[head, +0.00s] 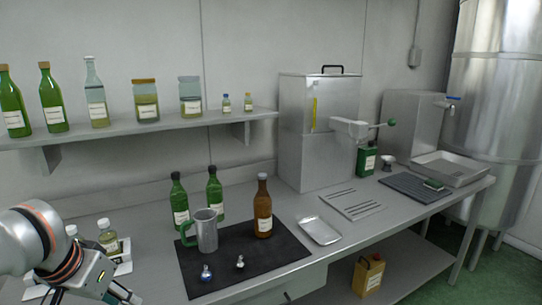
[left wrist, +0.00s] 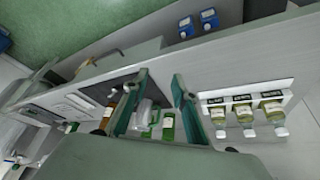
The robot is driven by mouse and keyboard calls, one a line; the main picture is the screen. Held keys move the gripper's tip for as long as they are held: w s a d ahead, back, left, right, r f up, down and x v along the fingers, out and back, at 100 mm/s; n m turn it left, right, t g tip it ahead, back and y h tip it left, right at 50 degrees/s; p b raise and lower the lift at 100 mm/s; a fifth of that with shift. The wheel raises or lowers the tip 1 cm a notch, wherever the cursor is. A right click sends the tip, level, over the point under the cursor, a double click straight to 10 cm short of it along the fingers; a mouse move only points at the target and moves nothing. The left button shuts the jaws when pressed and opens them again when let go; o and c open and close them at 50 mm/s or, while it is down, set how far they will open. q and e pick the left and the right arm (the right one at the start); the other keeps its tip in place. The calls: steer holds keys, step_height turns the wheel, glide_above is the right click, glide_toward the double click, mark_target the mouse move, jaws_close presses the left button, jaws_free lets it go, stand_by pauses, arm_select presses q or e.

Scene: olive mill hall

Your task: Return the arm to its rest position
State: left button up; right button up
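My left arm comes in at the lower left of the head view. Its gripper (head: 122,294) is near the bottom edge, low over the table's front left, in front of a white rack (head: 124,268) of small sample bottles. In the left wrist view the two green fingers of this gripper (left wrist: 160,84) stand apart with nothing gripped. A metal mug and a green bottle show beyond them. The right gripper is not in view.
A dark mat (head: 262,270) holds a metal mug (head: 207,232), a brown bottle (head: 263,208) and small stoppers (head: 206,273). Green bottles (head: 214,192) stand behind. A metal tray (head: 320,230) lies right of the mat. A wall shelf (head: 200,128) with bottles hangs above.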

arm_select(q)
steer(key=w+d+f+m+t+h, duration=0.1)
steer(key=w+d+f+h, duration=0.25)
steer(key=d+f, duration=0.4)
steer(key=w+d+f+m+t+h, duration=0.15)
steer(key=w+d+f, duration=0.25)
steer(key=d+f, duration=0.4)
steer(key=s+a+f+t+y, duration=0.1)
steer(key=s+a+f+y, duration=0.1)
steer(key=s+f, duration=0.6)
steer(key=s+a+f+t+y, duration=0.1)
steer(key=s+a+f+t, duration=0.1)
steer(key=s+f, duration=0.7)
step_height(320, 180, down, 5)
steer(key=shift+a+f+m+y, duration=0.1)
steer(key=shift+a+m+y, duration=0.25)
steer(key=shift+a+y, duration=0.05)
